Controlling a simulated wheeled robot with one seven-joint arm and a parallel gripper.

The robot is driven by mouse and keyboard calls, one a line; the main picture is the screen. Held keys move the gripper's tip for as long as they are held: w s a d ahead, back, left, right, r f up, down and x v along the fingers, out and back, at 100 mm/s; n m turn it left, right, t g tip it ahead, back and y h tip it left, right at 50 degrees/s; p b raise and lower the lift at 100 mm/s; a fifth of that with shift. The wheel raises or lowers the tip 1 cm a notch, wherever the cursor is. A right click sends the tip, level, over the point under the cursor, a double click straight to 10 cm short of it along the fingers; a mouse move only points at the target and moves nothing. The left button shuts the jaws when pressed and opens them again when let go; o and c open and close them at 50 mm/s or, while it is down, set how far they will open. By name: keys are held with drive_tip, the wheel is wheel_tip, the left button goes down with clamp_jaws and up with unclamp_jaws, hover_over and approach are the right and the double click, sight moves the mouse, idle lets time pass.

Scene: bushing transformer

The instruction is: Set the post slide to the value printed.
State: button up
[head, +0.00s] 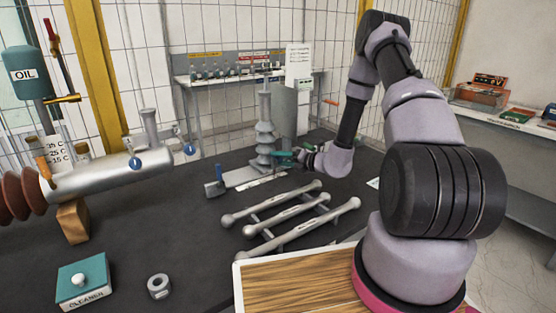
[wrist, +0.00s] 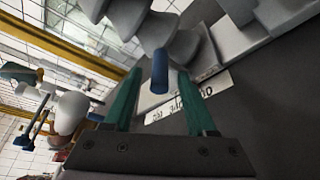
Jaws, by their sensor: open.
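The grey ribbed post (head: 264,125) stands upright on a pale flat base (head: 238,177) on the dark table. Its ribs also fill the top of the wrist view (wrist: 150,22). A white scale strip (head: 262,181) lies along the base; its marks in the wrist view (wrist: 188,102) are too blurred to read. My gripper (head: 278,158) is beside the lower post, its teal fingers apart in the wrist view (wrist: 158,100). A blue peg (wrist: 160,72) shows in the gap between the fingers; I cannot tell whether they touch it. A white printed sheet (head: 299,62) stands behind, illegible.
A grey block with a blue upright handle (head: 217,178) stands at the base's left end. Several grey bars (head: 290,213) lie in front. A horizontal silver cylinder (head: 105,172), a cleaner box (head: 82,283) and a nut (head: 159,286) are left. The table's middle left is clear.

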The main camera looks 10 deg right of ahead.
drive_tip(key=shift+x, duration=0.75)
clamp_jaws()
idle(0.9)
